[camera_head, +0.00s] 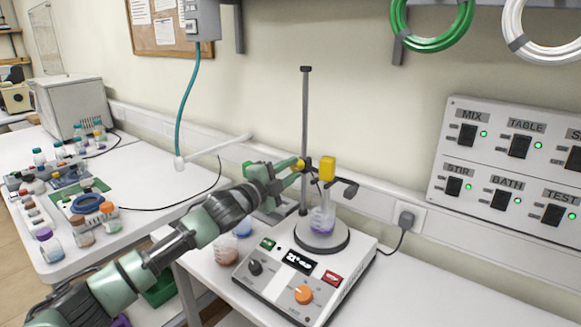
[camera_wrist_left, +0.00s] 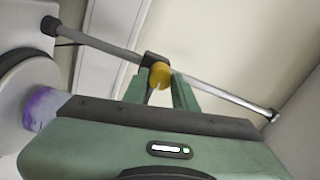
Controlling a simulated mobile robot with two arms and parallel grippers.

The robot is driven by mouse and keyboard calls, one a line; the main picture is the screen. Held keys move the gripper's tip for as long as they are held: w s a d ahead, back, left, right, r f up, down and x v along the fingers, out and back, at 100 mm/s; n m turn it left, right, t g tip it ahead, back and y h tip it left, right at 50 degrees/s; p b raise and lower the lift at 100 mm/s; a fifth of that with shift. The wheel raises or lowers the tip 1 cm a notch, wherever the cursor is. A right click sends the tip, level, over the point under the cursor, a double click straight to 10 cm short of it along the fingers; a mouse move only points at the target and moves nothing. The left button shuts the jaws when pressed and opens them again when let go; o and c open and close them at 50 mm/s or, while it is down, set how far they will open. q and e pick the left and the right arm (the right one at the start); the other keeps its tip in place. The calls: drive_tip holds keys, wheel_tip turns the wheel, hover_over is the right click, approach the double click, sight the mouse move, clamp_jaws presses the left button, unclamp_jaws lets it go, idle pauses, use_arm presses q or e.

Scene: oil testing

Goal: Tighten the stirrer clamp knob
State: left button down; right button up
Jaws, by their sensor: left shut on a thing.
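The yellow clamp knob (camera_head: 300,164) sits at the clamp on the upright metal rod (camera_head: 305,110) behind the stirrer hotplate. My left gripper (camera_head: 290,170) reaches it from the left and is shut on it. In the left wrist view the knob (camera_wrist_left: 160,75) shows between the green fingertips (camera_wrist_left: 168,90), against the dark clamp block on the rod. A flask with purple liquid (camera_head: 322,218) stands on the hotplate's round top (camera_head: 338,245), below a yellow block (camera_head: 327,168). My right gripper is not in view.
The hotplate base (camera_head: 268,278) has an orange dial. Small jars (camera_head: 226,250) stand left of it under my arm. A wall panel (camera_head: 505,165) with switches is at right. A white side table (camera_head: 145,195) holds several bottles. The bench front right is clear.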

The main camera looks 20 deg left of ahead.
use_arm(q)
drive_tip(key=shift+f+m, duration=0.2)
drive_tip(key=shift+m, duration=0.2)
drive_tip(key=c, duration=1.1)
unclamp_jaws()
drive_tip(key=shift+r, duration=0.1)
drive_tip(key=shift+s, duration=0.1)
drive_tip(key=shift+b+v, duration=1)
drive_tip(key=shift+v, duration=2.85)
drive_tip(key=shift+s, duration=0.1)
